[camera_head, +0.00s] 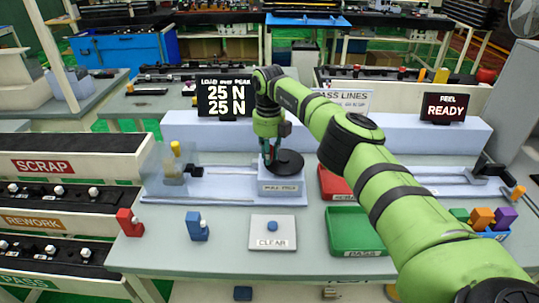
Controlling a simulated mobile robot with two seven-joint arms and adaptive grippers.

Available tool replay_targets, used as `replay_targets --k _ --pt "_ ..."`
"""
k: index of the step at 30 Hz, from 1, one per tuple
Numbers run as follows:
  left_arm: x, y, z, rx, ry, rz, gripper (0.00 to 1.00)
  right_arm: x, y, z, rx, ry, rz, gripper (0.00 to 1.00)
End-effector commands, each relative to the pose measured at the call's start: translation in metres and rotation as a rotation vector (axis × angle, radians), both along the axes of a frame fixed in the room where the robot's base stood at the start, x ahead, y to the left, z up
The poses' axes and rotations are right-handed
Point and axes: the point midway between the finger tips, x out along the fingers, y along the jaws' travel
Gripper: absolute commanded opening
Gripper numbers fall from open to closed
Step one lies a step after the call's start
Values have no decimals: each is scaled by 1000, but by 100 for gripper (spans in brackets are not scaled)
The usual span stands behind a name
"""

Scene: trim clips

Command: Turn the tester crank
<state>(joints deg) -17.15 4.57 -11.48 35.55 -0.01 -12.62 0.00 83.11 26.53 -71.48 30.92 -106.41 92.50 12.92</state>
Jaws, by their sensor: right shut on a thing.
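The tester crank (289,162) is a black round disc on top of a pale blue block in the middle of the bench. My right gripper (268,160) points down at the left side of the disc and is shut on the crank's handle, which the fingers mostly hide. My green right arm reaches in from the lower right. A dark screen (224,97) behind reads load over peak, 25 N and 25 N. A second screen (444,107) reads FEEL READY. My left gripper is not in view.
A grey CLEAR pad with a blue button (272,231), a blue fixture (197,227) and a red one (130,222) stand at the front. A green PASS tray (345,240) and a red tray (331,185) lie near my arm. Labelled racks (58,166) stand left.

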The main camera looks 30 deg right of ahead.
Motion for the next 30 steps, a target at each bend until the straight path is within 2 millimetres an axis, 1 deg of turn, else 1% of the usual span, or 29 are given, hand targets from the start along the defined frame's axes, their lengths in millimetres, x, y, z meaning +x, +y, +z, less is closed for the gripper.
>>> replay_targets --k 7,20,21,22,30 --pt "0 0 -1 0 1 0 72 2 -2 1 -2 -2 -54 0" --pt "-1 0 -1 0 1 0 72 3 -2 1 -2 -2 -60 0" --pt "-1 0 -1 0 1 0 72 3 -2 1 -2 -2 -59 34" --pt "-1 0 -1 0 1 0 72 2 -2 1 -2 -2 -59 46" --pt "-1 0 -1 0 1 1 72 2 -2 0 -1 -1 -58 46"
